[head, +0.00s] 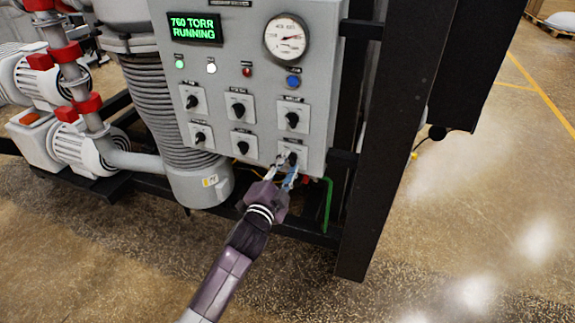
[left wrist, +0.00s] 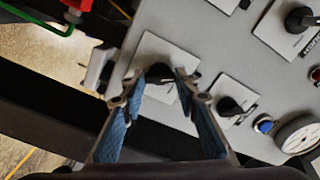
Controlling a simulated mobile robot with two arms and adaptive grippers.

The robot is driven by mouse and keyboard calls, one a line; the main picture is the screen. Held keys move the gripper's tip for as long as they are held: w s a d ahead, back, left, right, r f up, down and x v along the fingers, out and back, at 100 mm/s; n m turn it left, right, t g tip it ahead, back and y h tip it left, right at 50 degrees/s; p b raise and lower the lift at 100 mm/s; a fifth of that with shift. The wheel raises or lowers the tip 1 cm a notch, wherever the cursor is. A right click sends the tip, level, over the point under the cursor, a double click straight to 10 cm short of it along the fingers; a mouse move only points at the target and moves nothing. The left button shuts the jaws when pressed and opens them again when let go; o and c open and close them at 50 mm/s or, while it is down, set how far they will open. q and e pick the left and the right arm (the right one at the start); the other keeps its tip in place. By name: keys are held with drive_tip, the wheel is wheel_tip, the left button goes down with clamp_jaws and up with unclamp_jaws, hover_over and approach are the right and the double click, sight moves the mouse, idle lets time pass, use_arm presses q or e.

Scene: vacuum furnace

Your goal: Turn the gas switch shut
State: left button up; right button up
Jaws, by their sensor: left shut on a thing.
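The grey control panel (head: 262,140) carries several black rotary switches on white plates. My left gripper (head: 286,167) reaches up from below to the lower right switch (head: 292,157). In the left wrist view the blue-padded fingers of my left gripper (left wrist: 159,90) sit on either side of this switch's black knob (left wrist: 158,72), shut on it. The fingers partly cover the knob, so its pointing direction is hard to see. The label above it is too small to read, so I cannot confirm that it is the gas switch. My right gripper is not in view.
Above are the upper right switch (head: 292,118), a blue button (head: 293,81), a round gauge (head: 287,38) and a green display (head: 194,28) reading "760 TORR RUNNING". A black frame post (head: 375,150) stands right of the panel. Pumps and a ribbed column (head: 165,110) stand left.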

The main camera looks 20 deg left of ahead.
use_arm(q)
drive_tip(key=shift+f, duration=0.1)
idle(0.3)
drive_tip(key=o, duration=1.1)
drive_tip(key=shift+o, duration=0.2)
drive_tip(key=shift+s, duration=0.1)
drive_tip(key=s, duration=1.1)
drive_tip(key=shift+s+a, duration=0.2)
drive_tip(key=shift+s, duration=0.2)
